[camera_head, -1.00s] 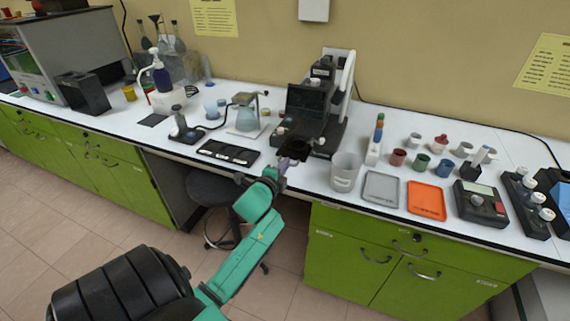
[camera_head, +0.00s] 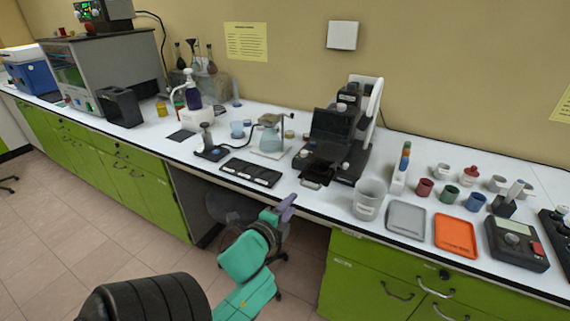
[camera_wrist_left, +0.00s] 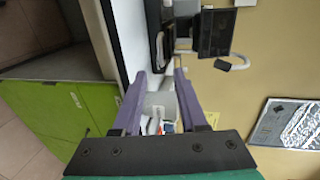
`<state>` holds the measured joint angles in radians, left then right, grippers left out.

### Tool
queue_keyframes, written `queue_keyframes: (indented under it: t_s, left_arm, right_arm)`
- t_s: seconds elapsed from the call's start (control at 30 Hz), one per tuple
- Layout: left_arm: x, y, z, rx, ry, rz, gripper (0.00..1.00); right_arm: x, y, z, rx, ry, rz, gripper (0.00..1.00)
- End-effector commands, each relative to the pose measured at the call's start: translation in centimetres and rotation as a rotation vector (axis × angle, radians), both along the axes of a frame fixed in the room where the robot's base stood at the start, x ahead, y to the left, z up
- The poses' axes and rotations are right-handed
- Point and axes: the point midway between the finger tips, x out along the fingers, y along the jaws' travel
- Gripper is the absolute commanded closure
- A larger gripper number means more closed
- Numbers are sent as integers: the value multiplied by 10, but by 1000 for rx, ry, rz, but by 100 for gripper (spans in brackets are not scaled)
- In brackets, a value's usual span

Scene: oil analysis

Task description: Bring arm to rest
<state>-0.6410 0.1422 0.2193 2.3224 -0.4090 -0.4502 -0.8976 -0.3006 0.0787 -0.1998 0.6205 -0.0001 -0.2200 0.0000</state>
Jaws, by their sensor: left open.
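My left gripper (camera_head: 287,205) has purple fingers on a green arm. In the head view it is in front of the bench edge, over the knee gap and the dark stool. In the left wrist view the gripper (camera_wrist_left: 157,82) shows its two fingers spread apart with nothing held between them. The black machine (camera_head: 332,140) on the bench stands beyond the gripper, apart from it. In the left wrist view, a grey beaker (camera_wrist_left: 160,103) shows past the fingers. My right gripper is in neither view.
A white bench (camera_head: 290,192) with green cabinets (camera_head: 370,280) runs across. A dark stool (camera_head: 232,208) stands in the knee gap under the gripper. A black tray (camera_head: 250,172), a grey beaker (camera_head: 369,198), a grey tray (camera_head: 405,220) and an orange tray (camera_head: 456,235) lie near the front edge.

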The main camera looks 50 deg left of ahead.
Motion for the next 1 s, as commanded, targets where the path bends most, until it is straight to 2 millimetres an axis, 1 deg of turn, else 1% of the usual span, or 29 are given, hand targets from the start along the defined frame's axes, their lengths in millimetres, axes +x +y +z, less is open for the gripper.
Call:
queue_keyframes:
  t_s: [0.03, 0.1, 0.2, 0.77, 0.83, 0.87, 0.93, 0.97, 1.0]
  left_arm:
    - [-10, -3, -1, -1, 3, 0, 58]
    - [-20, -7, 2, -1, 3, 0, 58]
    - [-28, -10, 6, 1, 0, 0, 58]
    - [-28, -10, 7, 0, 0, -1, 58]
    - [-27, -10, -4, -21, 12, 1, 58]
    - [-26, -10, -13, -41, 23, 4, 58]
    - [-24, -12, -51, -120, 67, 13, 58]
    - [-23, -13, -74, -166, 92, 19, 58]
    - [-23, -17, -108, -240, 132, 31, 58]
  right_arm:
    - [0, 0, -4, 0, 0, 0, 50]
    - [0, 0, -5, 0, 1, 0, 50]
    - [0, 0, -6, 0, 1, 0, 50]
    - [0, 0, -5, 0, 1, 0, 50]
    - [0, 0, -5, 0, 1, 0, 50]
    - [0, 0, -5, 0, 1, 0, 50]
    - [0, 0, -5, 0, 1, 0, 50]
    - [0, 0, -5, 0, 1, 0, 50]
    - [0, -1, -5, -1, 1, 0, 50]
